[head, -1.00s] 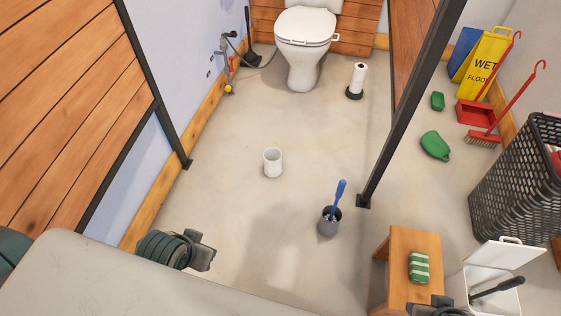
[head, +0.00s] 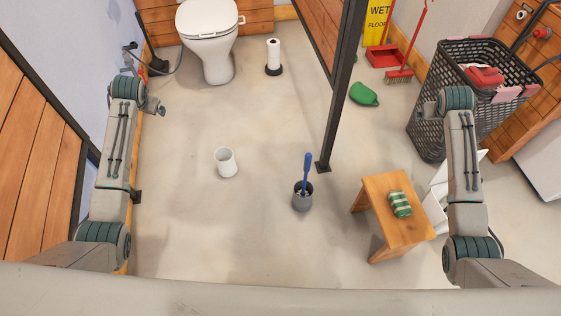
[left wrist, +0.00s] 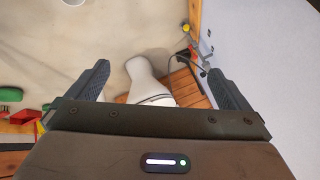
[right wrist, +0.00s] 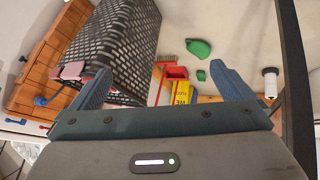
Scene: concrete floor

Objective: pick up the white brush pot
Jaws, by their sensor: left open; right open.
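The white brush pot (head: 226,163) stands upright and empty-looking on the concrete floor, left of centre in the head view. My right gripper (right wrist: 161,75) is open and empty, far to the right of the pot near the black basket.
A wooden stool (head: 385,235) bears a green-striped block (head: 400,204). A black post (head: 340,100), toilet (head: 208,40) and basket (head: 428,140) stand around. Floor around the white pot is clear.

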